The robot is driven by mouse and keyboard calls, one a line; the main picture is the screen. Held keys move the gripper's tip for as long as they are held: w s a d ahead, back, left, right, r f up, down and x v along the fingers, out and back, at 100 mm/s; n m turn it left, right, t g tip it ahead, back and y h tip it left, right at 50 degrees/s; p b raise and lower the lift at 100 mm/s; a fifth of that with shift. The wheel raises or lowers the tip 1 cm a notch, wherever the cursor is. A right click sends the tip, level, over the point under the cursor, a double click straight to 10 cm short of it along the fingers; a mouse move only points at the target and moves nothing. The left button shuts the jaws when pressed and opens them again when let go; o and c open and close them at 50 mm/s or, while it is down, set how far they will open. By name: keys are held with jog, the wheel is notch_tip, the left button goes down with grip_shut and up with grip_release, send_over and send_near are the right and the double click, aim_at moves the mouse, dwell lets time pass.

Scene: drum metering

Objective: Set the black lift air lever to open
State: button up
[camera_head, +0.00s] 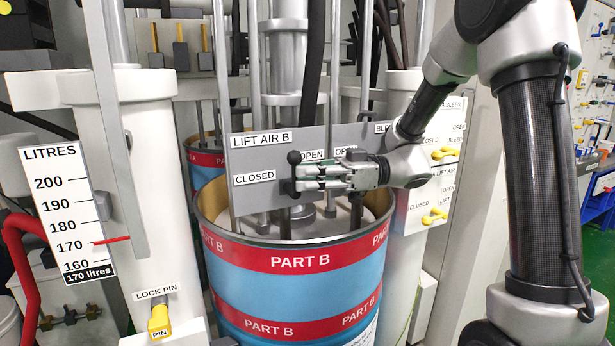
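Contact and finger gap are unclear.
The PART B drum (290,288) stands below the panel. A second panel with yellow levers (435,216) is at right. A yellow lock pin (159,320) and a LITRES scale (68,215), its red pointer near 170, are at left. Vertical pipes stand behind.

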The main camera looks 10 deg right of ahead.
jog(key=o, duration=0.4)
jog(key=shift+w+r, duration=0.15)
jog(key=shift+r, duration=0.05)
notch_tip(320, 180, up, 10)
dwell(0.4)
